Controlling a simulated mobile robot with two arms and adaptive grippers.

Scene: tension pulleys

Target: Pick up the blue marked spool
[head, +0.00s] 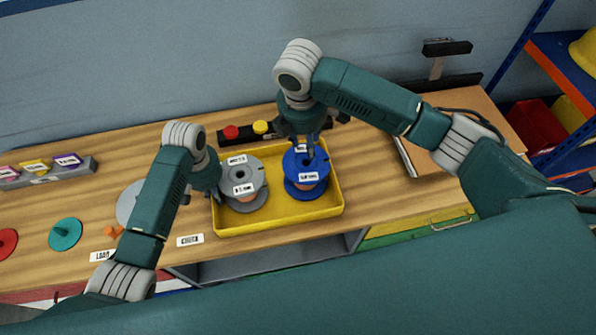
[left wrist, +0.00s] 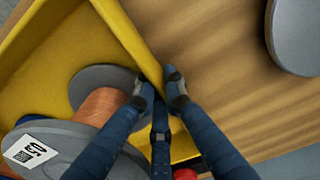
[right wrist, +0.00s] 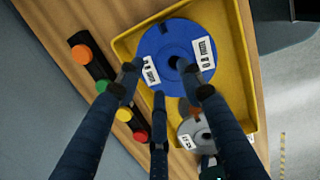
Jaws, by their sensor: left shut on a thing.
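The blue spool (head: 292,184) with white labels sits in the right half of the yellow tray (head: 277,225). In the right wrist view the blue spool (right wrist: 178,32) fills the upper middle. My right gripper (head: 309,148) is over it; its fingers (right wrist: 158,75) are spread apart with nothing clearly held between them. Whether they touch the spool I cannot tell. A grey spool (head: 256,171) with copper winding sits in the left half of the tray. My left gripper (head: 214,197) is at the tray's left wall; in the left wrist view its fingertips (left wrist: 160,84) are shut on that wall.
A button bar (head: 232,132) with red and yellow buttons stands behind the tray. Left lie a grey disc (head: 127,205), a teal disc (head: 66,234) and a red disc (head: 7,243). A cardboard-coloured box or board (head: 480,120) is at the right. Wood between it and the tray is clear.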

